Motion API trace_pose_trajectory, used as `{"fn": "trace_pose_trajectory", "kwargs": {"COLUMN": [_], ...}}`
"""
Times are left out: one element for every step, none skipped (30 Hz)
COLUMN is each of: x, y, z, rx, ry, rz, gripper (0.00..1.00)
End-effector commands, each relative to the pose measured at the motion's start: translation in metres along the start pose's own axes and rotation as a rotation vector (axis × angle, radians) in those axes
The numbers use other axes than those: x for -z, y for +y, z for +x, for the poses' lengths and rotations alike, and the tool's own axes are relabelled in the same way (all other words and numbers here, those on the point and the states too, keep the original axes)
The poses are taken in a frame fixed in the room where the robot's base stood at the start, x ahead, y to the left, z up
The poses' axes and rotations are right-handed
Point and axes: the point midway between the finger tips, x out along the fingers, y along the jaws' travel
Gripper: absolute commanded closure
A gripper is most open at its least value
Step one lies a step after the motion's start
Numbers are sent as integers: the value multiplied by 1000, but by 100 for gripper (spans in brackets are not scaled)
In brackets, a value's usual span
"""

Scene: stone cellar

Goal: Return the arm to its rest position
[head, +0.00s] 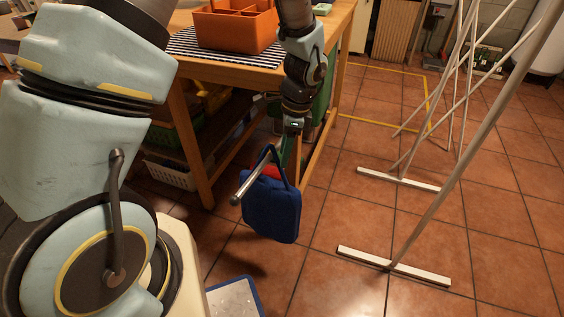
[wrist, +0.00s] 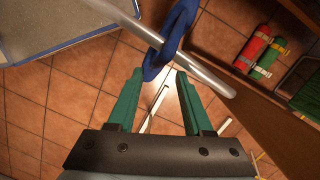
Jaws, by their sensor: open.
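My gripper (wrist: 160,76) is open, with its two green fingers apart in the wrist view. In the head view my gripper (head: 284,150) points down at the end of the arm, in front of the workbench. A blue bag (head: 271,208) hangs by its strap on a grey metal rod (head: 246,187). In the wrist view the blue strap (wrist: 172,38) loops over the rod (wrist: 204,77), and its near end lies close to the gap between the fingertips. I cannot tell whether the fingers touch it.
A wooden workbench (head: 209,74) carries an orange toolbox (head: 232,28) on a striped mat (head: 192,47). A white crate (head: 168,174) sits below. A metal rack (head: 426,217) stands at right. A blue-edged pale panel (head: 233,300) is low in front. Tiled floor is free between.

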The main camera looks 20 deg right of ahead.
Motion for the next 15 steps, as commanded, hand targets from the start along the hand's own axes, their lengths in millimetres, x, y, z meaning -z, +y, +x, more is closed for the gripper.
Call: {"fn": "trace_pose_trajectory", "kwargs": {"x": [0, 0, 0, 0, 0, 0, 0, 0, 0, 0, 0, 0, 0, 0, 0], "y": [-1, -1, -1, 0, 0, 0, 0, 0, 0, 0, 0, 0, 0, 0, 0], "z": [-12, -18, -25, -30, -34, -39, -43, -45, -48, -50, -52, -53, -54, -54, -54], "rx": [3, 3, 3, 3, 2, 2, 2, 1, 0, 0, 1, 1, 1, 0, 0], "ry": [2, 2, 1, 2, 1, 1, 1, 1, 0, 0, 0, 0, 0, 0, 0], "rz": [-1, -1, 0, 0, 1, 1, 1, 1, 1, 1, 1, 1, 1, 1, -1], "gripper": [49, 49, 49, 49, 49, 49, 49, 49, 49, 49, 49, 49, 49, 49, 49]}}
